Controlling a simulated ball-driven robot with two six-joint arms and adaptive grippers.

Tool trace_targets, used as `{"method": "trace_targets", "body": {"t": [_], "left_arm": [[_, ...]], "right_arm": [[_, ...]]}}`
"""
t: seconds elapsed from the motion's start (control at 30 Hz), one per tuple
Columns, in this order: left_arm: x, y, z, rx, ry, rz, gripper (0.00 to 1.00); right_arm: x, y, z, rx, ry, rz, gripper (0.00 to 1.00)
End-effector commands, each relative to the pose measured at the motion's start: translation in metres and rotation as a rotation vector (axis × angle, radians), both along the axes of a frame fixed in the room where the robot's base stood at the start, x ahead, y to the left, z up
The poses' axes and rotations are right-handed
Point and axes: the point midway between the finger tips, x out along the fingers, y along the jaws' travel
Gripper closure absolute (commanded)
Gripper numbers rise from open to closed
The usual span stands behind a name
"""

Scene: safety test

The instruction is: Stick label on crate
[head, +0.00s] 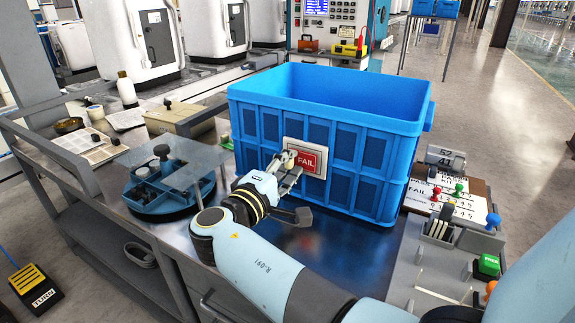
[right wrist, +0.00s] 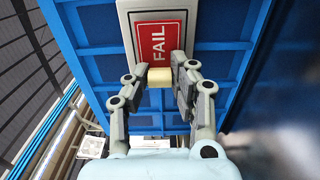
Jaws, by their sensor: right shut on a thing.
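The blue crate (head: 330,135) stands upright on the metal bench. A red FAIL label (head: 311,161) with a pale border lies against a light panel on the crate's front wall. It also shows in the right wrist view (right wrist: 160,42). My right gripper (head: 291,162) is at the label's left side in the head view. In the right wrist view its fingers are shut on a small tan tab (right wrist: 160,77) at the label's edge. Whether the label touches the panel all over is hidden. My left gripper is not in view.
A blue round fixture under a clear plate (head: 172,175) stands left of the crate. At the right are a board with coloured knobs (head: 450,192) and a grey panel with a green button (head: 488,265). A small roller-like counter (head: 445,158) stands by the crate's right side.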

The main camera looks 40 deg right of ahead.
Motion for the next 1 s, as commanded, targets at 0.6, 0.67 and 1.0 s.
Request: {"method": "trace_targets", "body": {"t": [0.6, 0.67, 1.0], "left_arm": [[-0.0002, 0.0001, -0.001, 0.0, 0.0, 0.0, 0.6], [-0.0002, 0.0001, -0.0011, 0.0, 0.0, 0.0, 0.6], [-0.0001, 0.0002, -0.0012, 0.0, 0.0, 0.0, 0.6]], "right_arm": [[0.002, -0.0061, 0.0001, 0.0, -0.001, 0.0, 0.93], [0.0022, -0.0068, 0.0001, 0.0, -0.001, 0.0, 0.93], [0.002, -0.0067, 0.0001, 0.0, -0.001, 0.0, 0.93]]}}
